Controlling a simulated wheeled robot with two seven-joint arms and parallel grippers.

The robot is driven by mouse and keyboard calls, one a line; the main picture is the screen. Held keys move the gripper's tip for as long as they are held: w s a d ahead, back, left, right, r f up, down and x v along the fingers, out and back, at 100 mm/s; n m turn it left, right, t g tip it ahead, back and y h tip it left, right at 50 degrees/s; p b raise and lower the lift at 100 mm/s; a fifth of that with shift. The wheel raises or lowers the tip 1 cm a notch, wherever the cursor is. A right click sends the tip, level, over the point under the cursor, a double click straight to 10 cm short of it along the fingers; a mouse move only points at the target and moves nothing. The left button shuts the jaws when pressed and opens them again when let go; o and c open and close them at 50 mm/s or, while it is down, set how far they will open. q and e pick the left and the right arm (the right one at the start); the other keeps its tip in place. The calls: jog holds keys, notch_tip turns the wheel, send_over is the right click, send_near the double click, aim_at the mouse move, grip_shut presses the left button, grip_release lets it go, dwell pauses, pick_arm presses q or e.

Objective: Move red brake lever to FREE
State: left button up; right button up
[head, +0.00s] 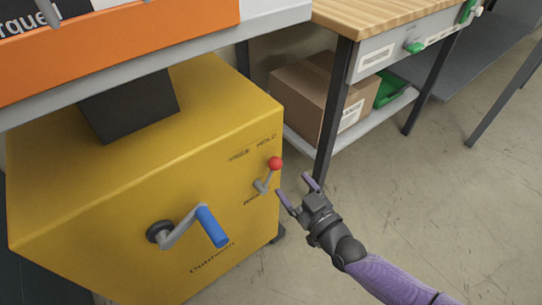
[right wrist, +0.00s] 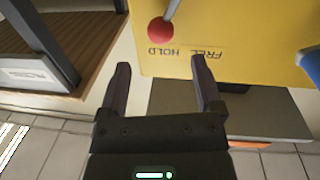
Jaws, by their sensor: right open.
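The red brake lever is a short grey lever (head: 264,181) with a red ball knob (head: 275,163) on the yellow cabinet's front (head: 215,160). It tilts up and right, its knob by the HOLD label, with FREE to the label's left. In the right wrist view the red knob (right wrist: 160,30) is beside HOLD, and FREE is to its right. My right gripper (head: 294,186) is open and empty, just right of the lever and apart from it. In the right wrist view the knob is beyond the gap between the fingertips (right wrist: 160,62). My left gripper is not in view.
A crank with a blue handle (head: 212,227) sticks out left of and below the lever. A workbench (head: 350,22) with a cardboard box (head: 306,92) and a green bin (head: 390,88) on its lower shelf stands behind. The floor on the right is clear.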

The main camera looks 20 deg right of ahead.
aim_at(278, 167)
jog(key=b+x, duration=0.1)
jog(key=x, duration=0.1)
jog(key=b+x, duration=0.1)
jog(key=x, duration=0.3)
jog(key=shift+w+f+b, duration=0.3)
jog(key=shift+b, duration=0.1)
jog(key=shift+w+a+r, duration=0.15)
jog(key=shift+w+r, duration=0.05)
jog(key=shift+w, duration=0.15)
jog(key=shift+c, duration=1.1)
jog(key=c, duration=0.7)
grip_shut()
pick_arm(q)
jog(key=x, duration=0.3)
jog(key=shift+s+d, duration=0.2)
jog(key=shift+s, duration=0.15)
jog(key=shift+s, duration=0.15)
